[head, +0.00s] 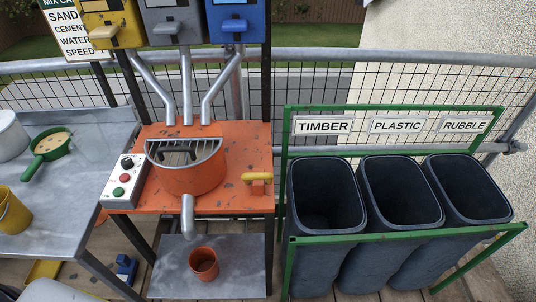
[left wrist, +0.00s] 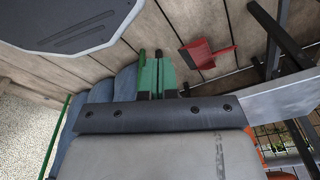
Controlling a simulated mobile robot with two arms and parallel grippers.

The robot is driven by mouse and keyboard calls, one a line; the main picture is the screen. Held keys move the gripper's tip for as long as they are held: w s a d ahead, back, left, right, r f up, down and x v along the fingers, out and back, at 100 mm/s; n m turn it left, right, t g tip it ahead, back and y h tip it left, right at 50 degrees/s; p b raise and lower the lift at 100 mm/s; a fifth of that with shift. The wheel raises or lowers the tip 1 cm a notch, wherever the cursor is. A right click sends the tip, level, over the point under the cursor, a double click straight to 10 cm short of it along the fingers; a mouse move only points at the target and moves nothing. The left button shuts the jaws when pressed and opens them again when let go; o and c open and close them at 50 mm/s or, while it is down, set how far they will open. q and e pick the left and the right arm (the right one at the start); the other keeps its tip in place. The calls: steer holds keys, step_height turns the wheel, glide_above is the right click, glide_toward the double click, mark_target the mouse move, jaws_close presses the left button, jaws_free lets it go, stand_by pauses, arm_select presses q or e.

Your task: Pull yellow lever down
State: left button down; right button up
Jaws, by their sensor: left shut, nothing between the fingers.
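A yellow dispenser (head: 113,22) hangs at the top left of the head view, cut off by the top edge. A pale yellow lever (head: 103,33) sticks out from its front. A second yellow handle (head: 256,178) sits on the right of the orange mixer table (head: 245,142). No gripper shows in the head view, and nothing touches either yellow part there. My left gripper (left wrist: 150,62), with green fingers, is in the left wrist view. It is shut and empty, pointing over the wooden floor. My right gripper is not in view.
Grey (head: 175,22) and blue (head: 236,20) dispensers hang beside the yellow one, with metal pipes below. Dark bins (head: 322,195) in a green frame stand at the right. A grey bench (head: 85,180) is at the left. A red object (left wrist: 207,54) lies on the floor.

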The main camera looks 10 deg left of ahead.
arm_select(q)
steer(key=w+d+r+p, duration=0.1)
steer(key=w+r, duration=0.3)
steer(key=r, duration=0.4)
steer(key=w+r+p, duration=0.2)
steer(key=w+r, duration=0.2)
steer(key=r, duration=0.3)
step_height(320, 180, up, 39)
steer(key=m+g+h+p, duration=0.2)
steer(key=m+h+p, duration=0.15)
steer(key=m, duration=0.85)
glide_above(256, 174)
steer(key=w+a+r, duration=0.4)
steer(key=r, duration=0.4)
steer(key=shift+w+a+r+m+g, duration=0.2)
steer(key=shift+a+r+m+g, duration=0.1)
steer(key=shift+a+r+g, duration=0.1)
steer(key=shift+f, duration=0.1)
